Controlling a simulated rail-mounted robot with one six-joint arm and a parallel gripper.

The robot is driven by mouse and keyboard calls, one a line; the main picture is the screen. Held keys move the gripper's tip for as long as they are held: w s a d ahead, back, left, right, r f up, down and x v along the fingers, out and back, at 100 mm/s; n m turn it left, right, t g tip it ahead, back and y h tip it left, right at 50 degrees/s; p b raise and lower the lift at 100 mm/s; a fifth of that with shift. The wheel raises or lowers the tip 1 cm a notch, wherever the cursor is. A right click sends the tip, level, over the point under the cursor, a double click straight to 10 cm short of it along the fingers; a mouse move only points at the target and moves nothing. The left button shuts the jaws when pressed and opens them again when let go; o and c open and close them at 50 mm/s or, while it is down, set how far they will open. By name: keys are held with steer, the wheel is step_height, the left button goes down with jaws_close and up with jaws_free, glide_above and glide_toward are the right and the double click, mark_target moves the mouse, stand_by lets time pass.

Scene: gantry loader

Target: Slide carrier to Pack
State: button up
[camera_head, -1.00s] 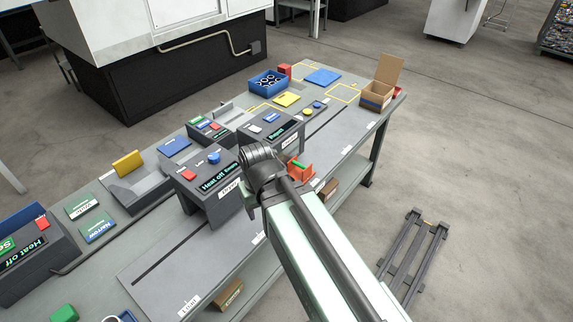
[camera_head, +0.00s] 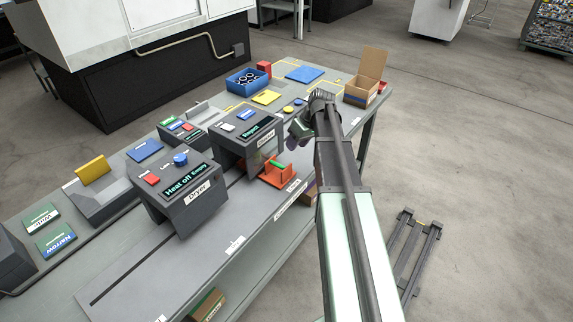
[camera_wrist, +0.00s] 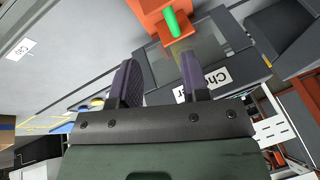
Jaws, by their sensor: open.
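The orange carrier (camera_head: 278,175) stands on the slotted bench track beside the checker housing (camera_head: 245,130), with a green piece (camera_head: 280,164) on it. In the wrist view the carrier (camera_wrist: 150,14) and its green piece (camera_wrist: 172,22) show at the top, beyond the fingertips. My gripper (camera_head: 297,135) is to the right of the carrier and above the bench, partly hidden by my arm in the head view. In the wrist view its two dark fingers (camera_wrist: 157,68) are apart with nothing held between them. I cannot read a Pack label.
The dryer housing (camera_head: 178,198) straddles the track at left. An open cardboard box (camera_head: 358,90) stands at the far right end, near a blue bin (camera_head: 247,80) and a blue mat (camera_head: 305,74). My arm covers part of the bench's right side.

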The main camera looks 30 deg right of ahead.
mark_target(266, 164)
steer(key=w+a+f+b, duration=0.1)
steer(key=f+b, duration=0.2)
steer(key=w+a+f+n+b, duration=0.1)
steer(key=a+f+b, duration=0.1)
steer(key=f+b, duration=0.1)
steer(key=w+a+f+n+b, duration=0.1)
steer(key=a+f+b, duration=0.1)
steer(key=f+b, duration=0.1)
steer(key=shift+w+f+b, duration=0.1)
steer(key=shift+f+b, duration=0.05)
steer(key=shift+b, duration=0.35)
steer(key=shift+r, duration=0.2)
jaws_close()
